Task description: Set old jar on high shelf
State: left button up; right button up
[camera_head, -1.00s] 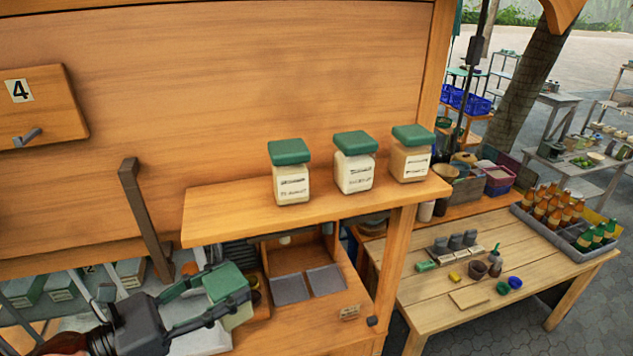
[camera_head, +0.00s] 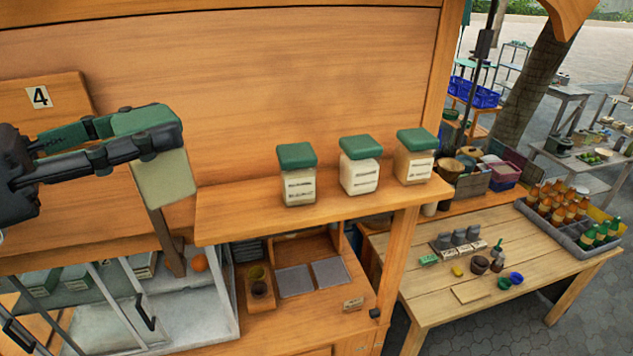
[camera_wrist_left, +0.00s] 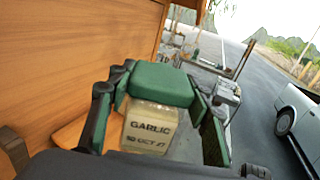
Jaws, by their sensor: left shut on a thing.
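My left gripper (camera_head: 117,142) is shut on a square jar (camera_head: 165,181) with a green lid and pale contents. It holds the jar by the lid in the air, left of the high shelf's left end. In the left wrist view the jar's label (camera_wrist_left: 149,131) reads "GARLIC" and "10 OCT", with the last characters hard to read; the gripper fingers (camera_wrist_left: 160,90) sit on both sides of the lid. The high wooden shelf (camera_head: 235,218) carries three similar green-lidded jars (camera_head: 299,178), (camera_head: 360,168), (camera_head: 414,157) toward its middle and right. My right gripper is not in view.
The left part of the shelf is bare. A wooden bracket (camera_head: 165,240) stands just left of the shelf, below the held jar. A glass-fronted case (camera_head: 200,312) with more jars is lower left. A work table (camera_head: 420,290) with bottles is at right.

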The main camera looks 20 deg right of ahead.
pick_arm(q)
jog(key=shift+w+d, duration=0.1)
jog(key=shift+w, duration=0.2)
jog(key=w+d+f+p, duration=0.2)
jog(key=w+f, duration=0.1)
jog(key=f, duration=0.1)
jog(key=w+d+f+p, duration=0.2)
jog(key=w+f+p, duration=0.1)
jog(key=w+f, duration=0.1)
jog(key=w+d+f+p, duration=0.2)
jog(key=w+f, duration=0.2)
jog(key=shift+w+d+f, duration=0.25)
jog(key=shift+d+f, duration=0.1)
jog(key=shift+d+f, duration=0.1)
jog(key=shift+f, duration=0.15)
jog(key=o, duration=1.4)
jog(key=shift+c, duration=0.2)
